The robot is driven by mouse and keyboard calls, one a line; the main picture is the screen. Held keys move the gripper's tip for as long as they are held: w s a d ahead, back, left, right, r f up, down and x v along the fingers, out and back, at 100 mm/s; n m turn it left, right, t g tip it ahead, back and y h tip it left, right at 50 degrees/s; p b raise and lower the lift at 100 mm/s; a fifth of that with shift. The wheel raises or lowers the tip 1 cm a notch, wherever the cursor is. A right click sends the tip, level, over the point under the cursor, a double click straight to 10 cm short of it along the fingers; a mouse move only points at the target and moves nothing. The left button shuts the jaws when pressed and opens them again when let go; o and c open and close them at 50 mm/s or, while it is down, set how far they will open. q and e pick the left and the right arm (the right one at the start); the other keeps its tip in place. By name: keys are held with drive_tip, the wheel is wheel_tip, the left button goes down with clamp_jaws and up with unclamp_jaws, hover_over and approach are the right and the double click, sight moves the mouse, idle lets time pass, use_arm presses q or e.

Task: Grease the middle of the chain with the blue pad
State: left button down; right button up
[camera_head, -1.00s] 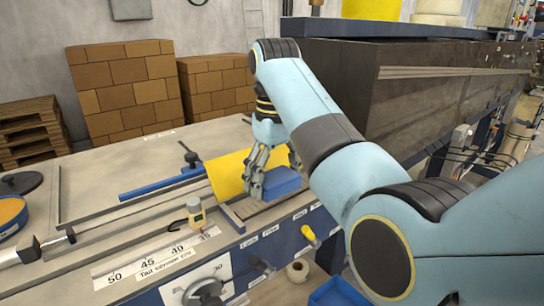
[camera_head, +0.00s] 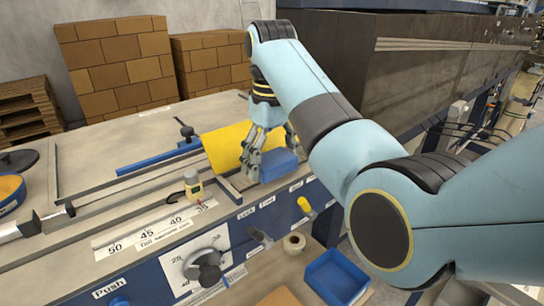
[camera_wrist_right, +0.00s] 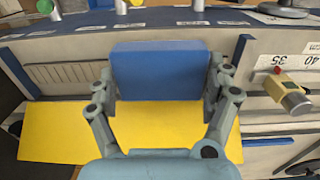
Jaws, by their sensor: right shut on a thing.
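My right gripper (camera_head: 264,168) is shut on the blue pad (camera_head: 278,163), a block-shaped piece, over the front part of the machine. In the right wrist view the pad (camera_wrist_right: 160,72) sits between the two fingers of the gripper (camera_wrist_right: 162,92). A yellow sheet (camera_head: 222,147) lies beside and partly behind the gripper. I cannot make out the chain for certain. A grey ribbed strip (camera_wrist_right: 70,75) runs left of the pad in the right wrist view, and the pad may hide part of it. My left gripper is not in view.
A blue bin (camera_head: 335,275) and a tape roll (camera_head: 294,242) are below the front panel. Brick-like stacks (camera_head: 118,65) stand at the back.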

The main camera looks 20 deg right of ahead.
sight(285, 152)
drive_tip(key=shift+f, duration=0.55)
